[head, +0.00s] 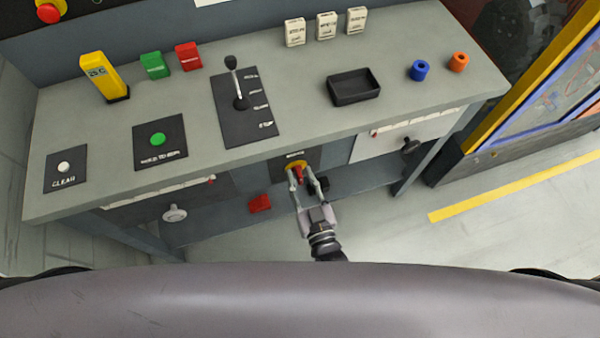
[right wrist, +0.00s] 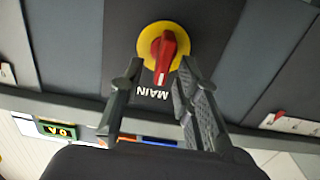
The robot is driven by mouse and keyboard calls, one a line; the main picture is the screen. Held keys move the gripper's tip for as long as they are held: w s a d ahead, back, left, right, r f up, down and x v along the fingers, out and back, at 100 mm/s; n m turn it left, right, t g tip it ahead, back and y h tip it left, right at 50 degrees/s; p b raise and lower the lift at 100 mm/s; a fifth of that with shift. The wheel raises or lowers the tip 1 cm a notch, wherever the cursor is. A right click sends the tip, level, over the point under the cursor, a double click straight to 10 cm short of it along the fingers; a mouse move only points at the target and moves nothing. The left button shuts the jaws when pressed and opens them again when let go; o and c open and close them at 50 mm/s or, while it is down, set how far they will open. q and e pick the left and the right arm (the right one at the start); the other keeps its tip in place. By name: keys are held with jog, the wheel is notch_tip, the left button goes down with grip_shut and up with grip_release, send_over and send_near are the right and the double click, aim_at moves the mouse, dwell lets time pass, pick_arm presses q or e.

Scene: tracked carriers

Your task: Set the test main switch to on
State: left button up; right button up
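The main switch is a red rotary knob (right wrist: 164,52) on a round yellow plate (right wrist: 146,38), set in a dark panel on the bench front. In the right wrist view its white-marked end points toward the upside-down MAIN label (right wrist: 152,93). In the head view the red knob (head: 298,171) is partly covered by my right gripper (head: 303,181). My right gripper (right wrist: 160,68) is open, with one finger on each side of the knob. Gaps show between fingers and knob in the wrist view; I cannot tell how deep they reach. My left gripper is not in view.
Above, the grey bench top holds a lever panel (head: 246,108), a black tray (head: 353,86), a green button panel (head: 160,142) and several coloured blocks. A red block (head: 260,203) is left of my right gripper.

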jog(key=shift+w+a, duration=0.15)
jog(key=shift+w, duration=0.4)
jog(key=shift+c, duration=0.6)
grip_shut()
